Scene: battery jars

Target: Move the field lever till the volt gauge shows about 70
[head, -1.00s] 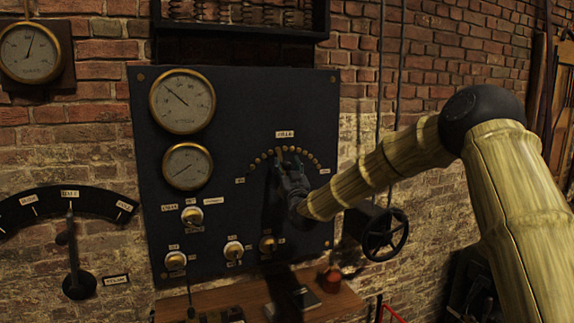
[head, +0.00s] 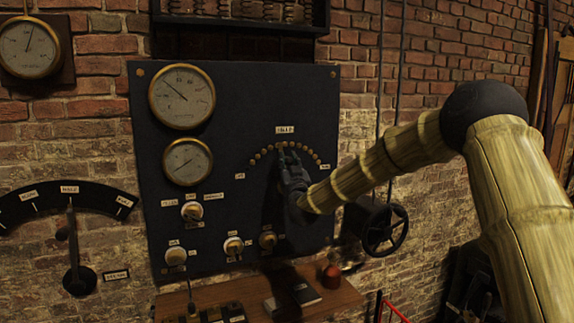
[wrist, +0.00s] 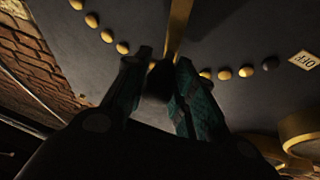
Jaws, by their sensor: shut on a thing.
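The field lever is a brass arm (wrist: 178,30) with a dark knob (wrist: 160,80) between my fingers in the wrist view. My gripper (head: 286,152) is shut on the knob, just below the upper middle of the arc of brass studs (head: 262,152) on the dark panel. In the head view my fingers hide most of the lever. Two round brass-rimmed gauges sit at the panel's left. The upper gauge (head: 181,95) has its needle pointing up and left; the lower gauge (head: 187,162) has its needle pointing down and left. Their lettering is too small to read, so I cannot tell which is volts.
Several knobs (head: 191,211) sit low on the panel. A handwheel (head: 385,232) hangs to its right. A wooden shelf (head: 212,293) with small items is below. A big lever with a curved scale (head: 70,200) and another gauge (head: 29,48) are at left.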

